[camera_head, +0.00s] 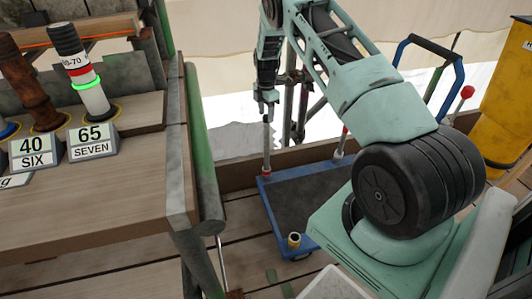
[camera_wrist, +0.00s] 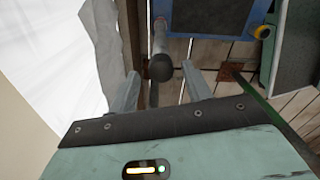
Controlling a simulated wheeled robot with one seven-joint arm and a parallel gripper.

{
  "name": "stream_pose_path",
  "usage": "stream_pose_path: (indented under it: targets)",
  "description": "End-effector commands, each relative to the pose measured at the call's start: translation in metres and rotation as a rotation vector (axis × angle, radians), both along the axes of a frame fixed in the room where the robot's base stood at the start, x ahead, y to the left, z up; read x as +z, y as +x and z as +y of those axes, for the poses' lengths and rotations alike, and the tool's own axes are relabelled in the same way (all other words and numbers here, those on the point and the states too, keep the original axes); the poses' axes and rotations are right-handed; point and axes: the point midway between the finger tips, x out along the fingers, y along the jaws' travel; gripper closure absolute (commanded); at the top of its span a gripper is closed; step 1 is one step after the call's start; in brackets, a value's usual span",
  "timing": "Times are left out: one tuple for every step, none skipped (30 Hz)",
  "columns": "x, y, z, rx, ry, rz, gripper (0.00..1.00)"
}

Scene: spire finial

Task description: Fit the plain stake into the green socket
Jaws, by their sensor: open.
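My gripper (camera_head: 265,108) is open and hangs over a slim upright stake (camera_head: 267,145) at the far left corner of a blue-edged trolley. In the wrist view, the stake's dark round top (camera_wrist: 160,68) shows between and just beyond my two spread fingers (camera_wrist: 160,88). I cannot tell whether they touch it. The stake has a pale shaft and a reddish part low down; I cannot be sure it is the plain one. A dark and white stake (camera_head: 92,95) with a red band and a glowing green ring stands at the label 65 SEVEN.
The trolley (camera_head: 285,205) has an empty-looking brass cup (camera_head: 294,241) at its near corner and another post (camera_head: 339,140) at the back. A wooden bench (camera_head: 130,190) at left holds a rusty brown stake (camera_head: 35,90) at 40 SIX. A green-grey rail (camera_head: 200,150) edges the bench.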

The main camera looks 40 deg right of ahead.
Motion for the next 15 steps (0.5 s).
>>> stream_pose_path:
  targets:
    - [-0.009, 0.000, 0.001, 0.001, 0.000, 0.002, 0.51]
    - [-0.012, 0.000, 0.001, 0.001, 0.000, 0.002, 0.51]
    - [-0.015, 0.000, 0.001, 0.001, 0.001, 0.001, 0.51]
    - [-0.017, 0.000, 0.001, 0.001, 0.001, 0.001, 0.51]
    - [-0.019, 0.000, 0.001, 0.001, 0.001, 0.001, 0.51]
    - [-0.020, 0.000, 0.001, 0.001, 0.000, 0.001, 0.51]
    - [-0.022, 0.000, 0.001, 0.001, 0.000, 0.001, 0.51]
    - [-0.025, 0.000, 0.001, 0.001, 0.000, 0.002, 0.51]
    - [-0.029, -0.001, 0.000, 0.002, 0.000, 0.002, 0.51]
    - [-0.033, -0.001, 0.000, 0.001, 0.000, 0.002, 0.51]
    - [-0.038, -0.001, 0.000, 0.000, 0.000, 0.002, 0.51]
    - [-0.045, -0.001, 0.000, 0.002, -0.001, 0.002, 0.51]
    - [-0.050, -0.001, 0.000, 0.001, 0.000, 0.002, 0.51]
    - [-0.054, -0.002, -0.001, 0.001, -0.001, 0.002, 0.51]
    - [-0.059, -0.002, -0.001, 0.000, -0.001, 0.002, 0.51]
